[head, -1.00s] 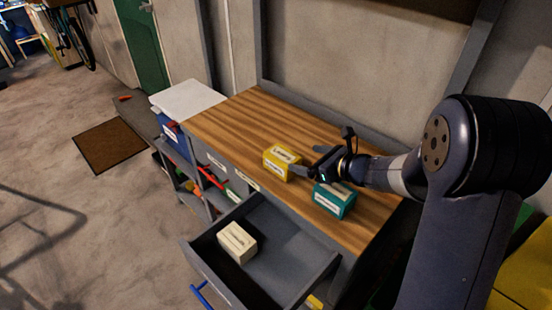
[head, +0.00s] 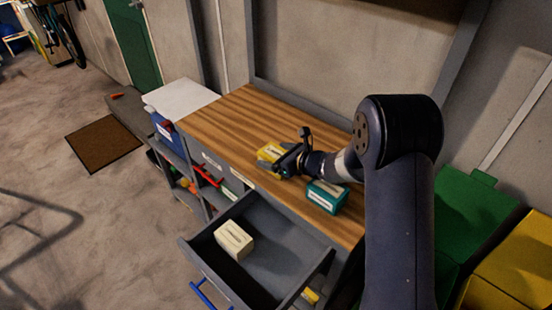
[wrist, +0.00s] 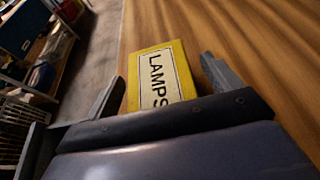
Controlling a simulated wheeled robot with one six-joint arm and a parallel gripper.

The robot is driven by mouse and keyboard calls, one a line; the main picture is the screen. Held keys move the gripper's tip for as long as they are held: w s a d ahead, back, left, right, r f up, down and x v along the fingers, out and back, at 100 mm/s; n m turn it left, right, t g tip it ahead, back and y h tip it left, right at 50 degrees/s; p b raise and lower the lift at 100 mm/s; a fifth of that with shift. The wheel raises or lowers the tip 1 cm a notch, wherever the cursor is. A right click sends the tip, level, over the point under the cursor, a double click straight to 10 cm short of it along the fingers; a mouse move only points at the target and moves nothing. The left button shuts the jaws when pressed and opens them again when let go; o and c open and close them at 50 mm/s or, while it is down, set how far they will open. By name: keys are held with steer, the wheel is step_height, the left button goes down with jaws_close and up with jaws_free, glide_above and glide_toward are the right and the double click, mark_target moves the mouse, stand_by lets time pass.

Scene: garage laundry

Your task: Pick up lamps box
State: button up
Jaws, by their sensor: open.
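The lamps box is a yellow box (head: 270,152) with a white label, standing on the wooden workbench (head: 225,118). In the wrist view the box (wrist: 176,56) shows its label reading LAMPS. My gripper (head: 277,160) is open at the box. In the wrist view my gripper's fingers (wrist: 165,85) lie one on each side of the box, with a visible gap on the right. I cannot tell whether the left finger touches it. The lower part of the box is hidden by my gripper.
A teal box (head: 326,197) stands on the bench close to my arm. Below, an open drawer (head: 285,262) holds a cream box (head: 234,240). Green (head: 465,215) and yellow (head: 512,262) bins are at the right. The far left of the benchtop is clear.

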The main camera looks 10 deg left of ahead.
steer(key=shift+c, duration=0.5)
steer(key=c, duration=1)
steer(key=shift+c, duration=0.2)
steer(key=shift+r, duration=0.1)
